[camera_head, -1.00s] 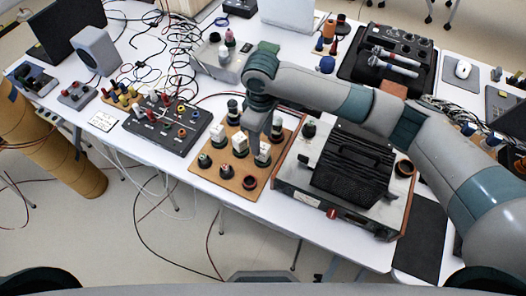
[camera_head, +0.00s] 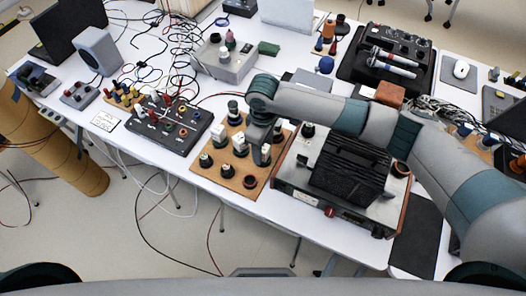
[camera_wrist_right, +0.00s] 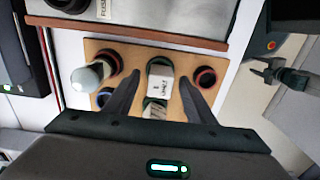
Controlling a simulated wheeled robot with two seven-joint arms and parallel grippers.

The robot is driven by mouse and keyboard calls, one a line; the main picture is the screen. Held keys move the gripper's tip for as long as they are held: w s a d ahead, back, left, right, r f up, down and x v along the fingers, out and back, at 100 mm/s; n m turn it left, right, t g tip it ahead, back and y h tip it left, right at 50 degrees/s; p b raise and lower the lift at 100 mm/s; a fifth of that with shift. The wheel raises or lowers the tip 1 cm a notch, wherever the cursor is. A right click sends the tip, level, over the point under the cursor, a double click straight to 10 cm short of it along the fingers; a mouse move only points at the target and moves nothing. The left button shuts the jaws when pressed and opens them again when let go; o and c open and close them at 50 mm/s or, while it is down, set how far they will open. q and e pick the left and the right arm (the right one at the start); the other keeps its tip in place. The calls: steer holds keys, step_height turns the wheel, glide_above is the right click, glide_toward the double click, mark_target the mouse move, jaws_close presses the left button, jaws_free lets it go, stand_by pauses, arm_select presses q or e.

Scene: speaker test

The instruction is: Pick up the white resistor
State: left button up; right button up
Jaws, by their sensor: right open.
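Small white blocks, which look like the resistors, stand on a wooden board (camera_head: 215,179) near the table's front edge. One white resistor (camera_head: 240,142) shows left of my right gripper (camera_head: 259,150) in the head view. My right gripper is open and points down over the board. In the right wrist view, a labelled white block (camera_wrist_right: 161,85) sits between the two finger outlines, with a second white piece partly hidden below it. I cannot tell whether the fingers are at the block's height.
A black-and-silver device (camera_head: 345,175) stands close to the right of the board. A dark panel with coloured sockets (camera_head: 172,125) lies to the left. A grey box (camera_head: 225,65) and loose cables are behind. Several round terminals also stand on the board.

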steer(key=c, duration=1.2)
steer(key=shift+r, duration=0.15)
step_height(320, 180, up, 8)
steer(key=shift+r+b, duration=0.25)
steer(key=shift+b, duration=0.9)
steer(key=shift+r, duration=0.7)
